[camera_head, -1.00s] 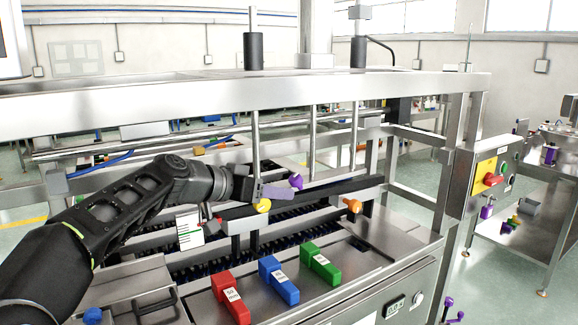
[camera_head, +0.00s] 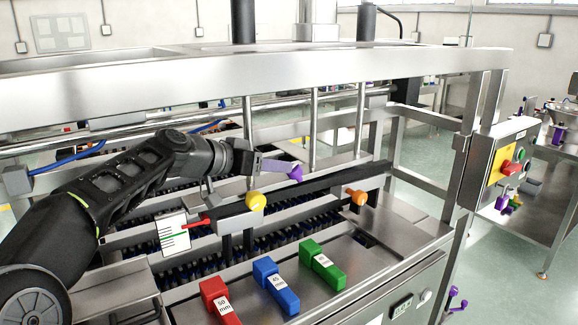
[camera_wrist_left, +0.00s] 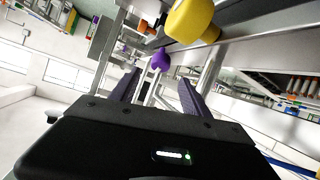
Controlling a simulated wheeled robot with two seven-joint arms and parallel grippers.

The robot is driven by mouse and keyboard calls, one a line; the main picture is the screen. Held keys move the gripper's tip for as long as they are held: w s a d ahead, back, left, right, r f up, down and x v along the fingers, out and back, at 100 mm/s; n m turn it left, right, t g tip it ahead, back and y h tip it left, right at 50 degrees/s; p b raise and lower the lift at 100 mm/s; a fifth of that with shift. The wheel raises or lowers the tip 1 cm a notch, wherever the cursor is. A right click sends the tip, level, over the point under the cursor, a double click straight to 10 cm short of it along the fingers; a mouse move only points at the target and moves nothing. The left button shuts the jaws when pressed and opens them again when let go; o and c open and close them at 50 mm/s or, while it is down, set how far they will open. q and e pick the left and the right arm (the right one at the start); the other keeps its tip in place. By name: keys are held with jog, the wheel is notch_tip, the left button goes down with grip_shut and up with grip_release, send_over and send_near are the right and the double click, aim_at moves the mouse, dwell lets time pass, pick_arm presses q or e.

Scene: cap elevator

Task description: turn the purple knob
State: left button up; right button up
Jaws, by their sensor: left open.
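A purple knob (camera_head: 296,173) sits on the machine, just past my left gripper's tips in the head view. In the left wrist view the purple knob (camera_wrist_left: 160,60) appears ahead of the fingertips, in line with the gap between them. My left gripper (camera_head: 282,166) is open and empty, with its two fingers (camera_wrist_left: 159,90) apart on either side of that gap. Whether a finger touches the knob cannot be told. My right gripper is not in view.
A yellow knob (camera_head: 256,201) is close below the left gripper, and an orange knob (camera_head: 358,198) is to the right. Red (camera_head: 220,301), blue (camera_head: 276,285) and green (camera_head: 322,263) blocks lie on the front panel. Metal posts and a top beam (camera_head: 200,88) surround the arm.

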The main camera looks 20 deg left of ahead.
aim_at(296, 174)
pick_arm(q)
jog(key=p+x, duration=0.1)
jog(key=x, duration=0.5)
jog(key=shift+w+d+f+p, duration=0.15)
jog(key=shift+w+p, duration=0.05)
jog(key=shift+p, duration=0.2)
grip_shut()
